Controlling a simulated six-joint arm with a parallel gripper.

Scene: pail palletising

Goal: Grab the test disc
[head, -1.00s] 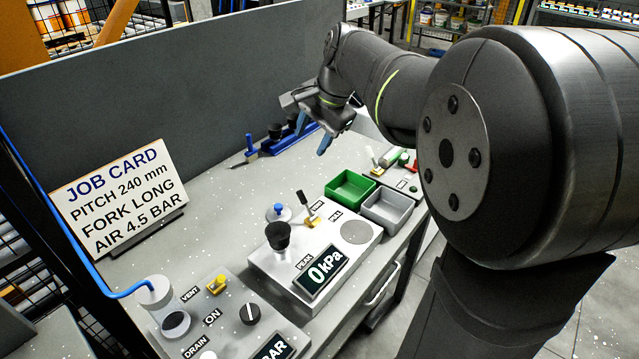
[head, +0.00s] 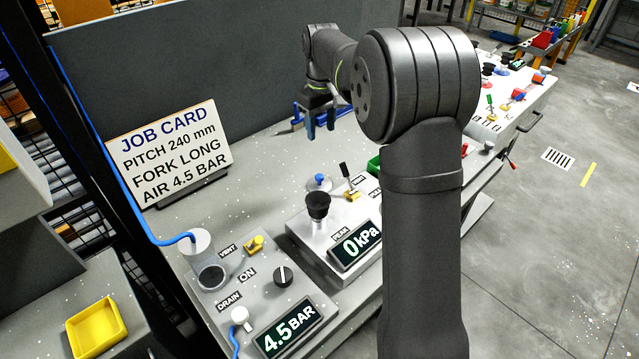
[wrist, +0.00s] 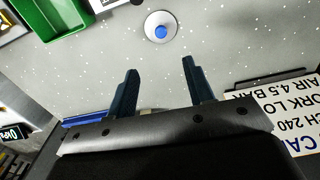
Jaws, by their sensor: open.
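The test disc (head: 319,183), a pale round disc with a blue knob on top, lies flat on the grey bench just behind the gauge unit. In the wrist view the disc (wrist: 161,28) shows at the top middle, ahead of my fingertips and apart from them. My gripper (head: 321,129) is above the bench, behind the disc, with its dark blue fingers pointing down. In the wrist view the gripper (wrist: 160,67) is open, with only bare bench showing between its two fingers.
The gauge unit (head: 295,228) with a black suction cup (head: 318,205) and small lever stands just in front of the disc. The job card (head: 168,153) leans at the left. A green bin (wrist: 48,30) shows in the wrist view. The bench around the disc's rear is clear.

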